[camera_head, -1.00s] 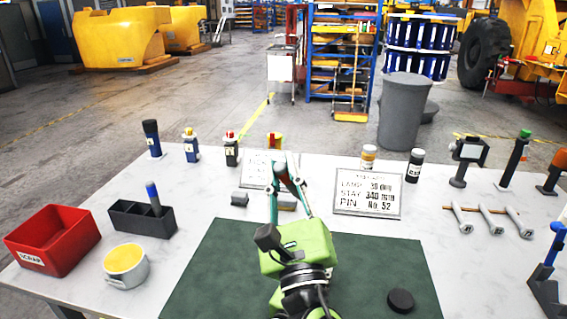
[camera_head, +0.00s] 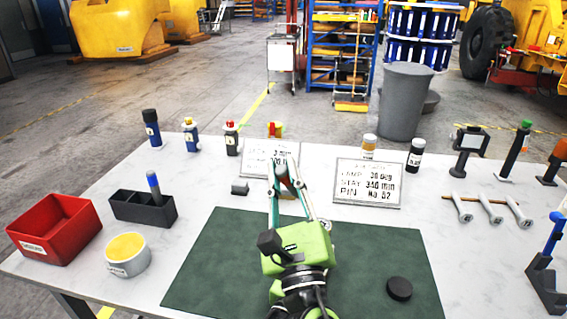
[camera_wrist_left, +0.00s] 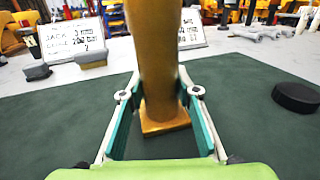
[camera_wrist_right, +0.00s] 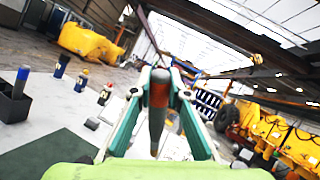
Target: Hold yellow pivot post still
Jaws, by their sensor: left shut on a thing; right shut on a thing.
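The yellow pivot post (camera_wrist_left: 157,70) stands upright on the green mat in the left wrist view, with a square base at its foot and its top out of frame. My left gripper (camera_wrist_left: 158,92) is shut on the post, a finger on each side. My right gripper (camera_head: 283,172) is over the far part of the mat in the head view. In the right wrist view it is shut on a dark grey, rod-like thing (camera_wrist_right: 158,105) with a red-brown upper part. In the head view I cannot make out the post or my left gripper.
A black puck (camera_head: 399,288) lies on the mat (camera_head: 215,262). A red bin (camera_head: 55,232), a white pot (camera_head: 127,262) and a black holder (camera_head: 130,207) stand left. Signs (camera_head: 367,199), bottles and wrenches (camera_head: 490,212) line the back and right. The near-right mat is mostly clear.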

